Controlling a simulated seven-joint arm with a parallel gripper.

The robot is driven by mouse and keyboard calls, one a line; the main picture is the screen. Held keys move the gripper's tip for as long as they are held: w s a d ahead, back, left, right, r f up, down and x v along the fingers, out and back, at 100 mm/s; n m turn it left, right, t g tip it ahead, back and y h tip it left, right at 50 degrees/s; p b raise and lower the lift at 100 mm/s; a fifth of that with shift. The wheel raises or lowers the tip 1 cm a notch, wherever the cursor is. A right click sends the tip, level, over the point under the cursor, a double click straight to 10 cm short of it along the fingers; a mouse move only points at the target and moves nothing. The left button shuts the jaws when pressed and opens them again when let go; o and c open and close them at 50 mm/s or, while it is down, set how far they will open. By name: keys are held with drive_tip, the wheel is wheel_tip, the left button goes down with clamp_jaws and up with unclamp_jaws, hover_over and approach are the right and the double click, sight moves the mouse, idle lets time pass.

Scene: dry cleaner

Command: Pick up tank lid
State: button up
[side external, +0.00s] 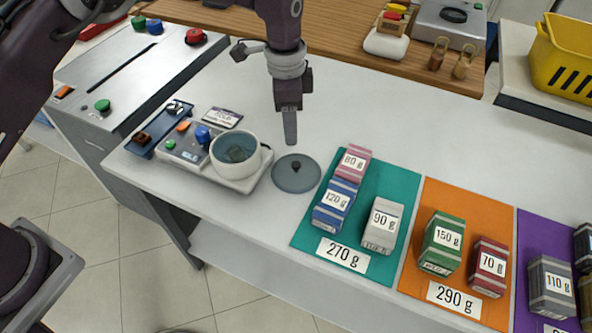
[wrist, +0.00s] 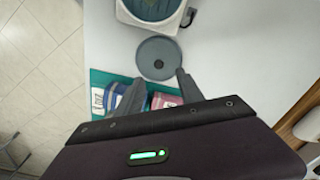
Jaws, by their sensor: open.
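The tank lid (side external: 296,174) is a round grey-blue disc with a small dark knob at its centre, lying flat on the white table (side external: 240,240). It also shows in the wrist view (wrist: 158,58), just ahead of the fingertips. The tank (side external: 236,152) is a white round pot with liquid and a dark item inside, set on a white machine base left of the lid. Its top is uncovered. My gripper (side external: 290,144) points down above the lid, empty, apart from it. In the wrist view its two fingers (wrist: 155,84) are spread.
A teal mat (side external: 307,240) with several weight-labelled boxes lies right of the lid, close by. An orange mat (side external: 412,284) and a purple mat with more boxes lie further right. A blue tray (side external: 146,150) stands at the left. Table behind the lid is clear.

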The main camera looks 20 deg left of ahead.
drive_tip(key=m, duration=0.1)
hover_over(296, 163)
drive_tip(key=f, duration=0.4)
drive_tip(key=shift+s+d+f, duration=0.1)
drive_tip(key=shift+d+f, duration=0.05)
drive_tip(key=shift+d, duration=0.1)
drive_tip(key=f, duration=0.6)
drive_tip(key=shift+a+f, duration=0.2)
drive_tip(key=shift+f, duration=0.15)
clamp_jaws()
